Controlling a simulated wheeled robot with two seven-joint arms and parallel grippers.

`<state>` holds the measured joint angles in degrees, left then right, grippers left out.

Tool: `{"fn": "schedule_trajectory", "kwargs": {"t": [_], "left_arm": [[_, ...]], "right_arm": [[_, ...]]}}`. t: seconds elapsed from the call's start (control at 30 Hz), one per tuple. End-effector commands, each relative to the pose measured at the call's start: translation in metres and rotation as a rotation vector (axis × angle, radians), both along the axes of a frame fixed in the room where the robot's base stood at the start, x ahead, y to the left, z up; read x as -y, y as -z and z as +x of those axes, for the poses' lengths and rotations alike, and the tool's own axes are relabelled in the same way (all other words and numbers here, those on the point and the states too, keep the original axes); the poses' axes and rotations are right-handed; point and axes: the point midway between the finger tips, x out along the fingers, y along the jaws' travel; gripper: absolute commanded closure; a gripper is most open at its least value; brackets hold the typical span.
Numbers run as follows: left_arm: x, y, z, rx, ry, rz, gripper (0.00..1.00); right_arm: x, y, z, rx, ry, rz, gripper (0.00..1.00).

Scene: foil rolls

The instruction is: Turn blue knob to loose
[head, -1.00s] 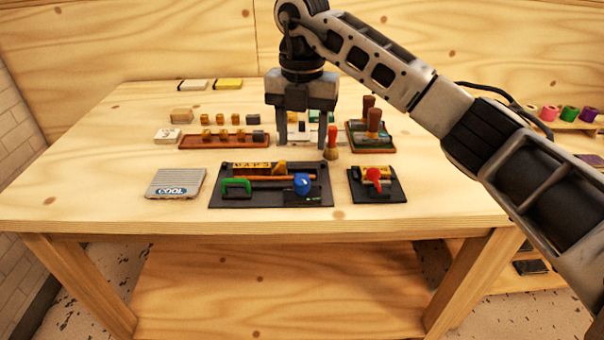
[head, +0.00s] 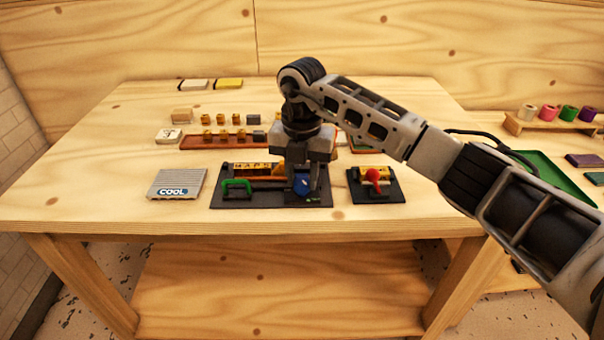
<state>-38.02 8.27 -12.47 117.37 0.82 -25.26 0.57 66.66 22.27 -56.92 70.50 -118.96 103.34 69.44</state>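The blue knob (head: 302,185) sits at the right side of a black plate (head: 262,202) on the table. My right gripper (head: 303,184) points down over it, with its fingers at the knob's height. One finger is beside the knob on the left and the other on the right, and they cover part of it. I cannot tell whether the fingers touch the knob. A small green mark shows on the plate just below the knob. My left gripper is not in view.
A second plate with a red knob (head: 374,176) stands to the right. A grey COOL pad (head: 176,183) lies to the left. The table's front strip is clear.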

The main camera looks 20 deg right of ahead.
Motion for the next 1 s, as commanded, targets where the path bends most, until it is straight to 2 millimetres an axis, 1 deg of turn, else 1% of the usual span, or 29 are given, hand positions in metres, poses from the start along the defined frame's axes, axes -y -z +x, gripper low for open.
{"fn": "schedule_trajectory", "kwargs": {"t": [0.03,0.07,0.27,0.47,0.67,1.0], "left_arm": [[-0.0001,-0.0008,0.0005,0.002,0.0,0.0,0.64],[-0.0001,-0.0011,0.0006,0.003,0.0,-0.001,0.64],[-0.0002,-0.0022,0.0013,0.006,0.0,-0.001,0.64],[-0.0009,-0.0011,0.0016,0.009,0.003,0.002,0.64],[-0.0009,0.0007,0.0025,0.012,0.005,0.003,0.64],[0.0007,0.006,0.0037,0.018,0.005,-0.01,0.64]], "right_arm": [[0.0,-0.0003,-0.0001,-0.001,0.0,-0.001,0.9],[0.0,-0.0003,-0.0001,-0.001,0.0,-0.001,0.93],[0.0002,-0.0004,-0.0001,-0.001,-0.006,-0.001,0.93],[0.0002,-0.0003,0.0,0.0,-0.058,0.0,0.93],[0.0006,-0.0002,0.0004,0.001,-0.184,-0.001,0.93],[0.0004,0.0,0.0005,0.002,-0.499,-0.001,0.93]]}}
